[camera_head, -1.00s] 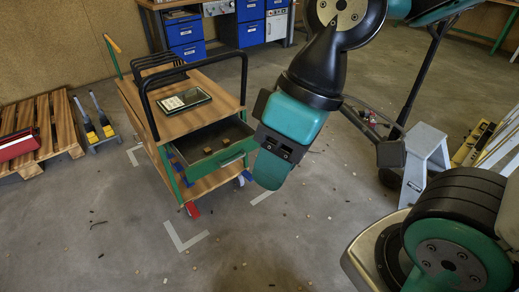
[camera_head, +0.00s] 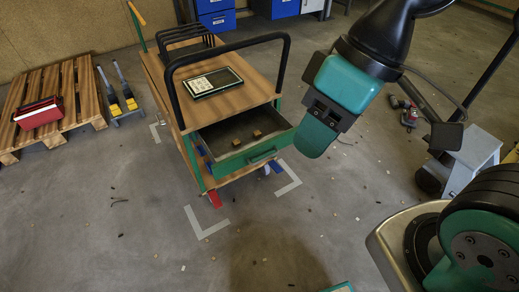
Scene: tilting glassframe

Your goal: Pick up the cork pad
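Two small tan blocks lie in the open drawer (camera_head: 240,158) of a wooden cart; they look like cork pads. One block (camera_head: 257,134) is towards the drawer's right, the other (camera_head: 236,143) nearer its middle. They are too small to tell details. My gripper (camera_head: 316,138) hangs to the right of the drawer in the picture, apart from both blocks. Its teal fingers overlap from this angle, so the gap between them is hidden. I see nothing held in it.
The cart's top (camera_head: 238,95) carries a dark framed panel (camera_head: 213,82), with black tube handles (camera_head: 225,48) around it. A pallet (camera_head: 85,100) with a red box (camera_head: 38,112) stands left. A grey step stool (camera_head: 474,155) stands right. The floor in front is mostly clear.

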